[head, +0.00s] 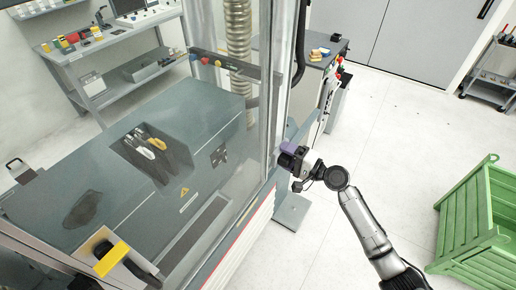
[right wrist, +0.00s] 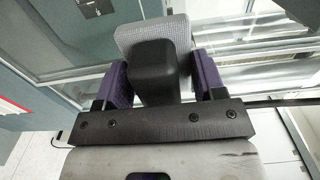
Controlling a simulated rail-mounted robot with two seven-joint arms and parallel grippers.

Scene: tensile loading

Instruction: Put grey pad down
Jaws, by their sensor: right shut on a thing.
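In the right wrist view, a light grey pad (right wrist: 178,32) with a fine textured face shows beyond a black block (right wrist: 155,68). The block sits between the purple fingers of my right gripper (right wrist: 160,80), which is shut on it; block and pad look like one piece. In the head view, my right gripper (head: 287,158) is at the right edge of the glazed machine enclosure. The pad cannot be made out there. My left gripper is not in view.
The glass enclosure (head: 150,80) covers a grey machine bed (head: 60,165) with a recess holding tools (head: 150,145). A yellow-and-black handle (head: 112,258) is at lower left. A grey cabinet (head: 305,80) stands behind my gripper. A green crate (head: 470,215) is on the right; floor between is clear.

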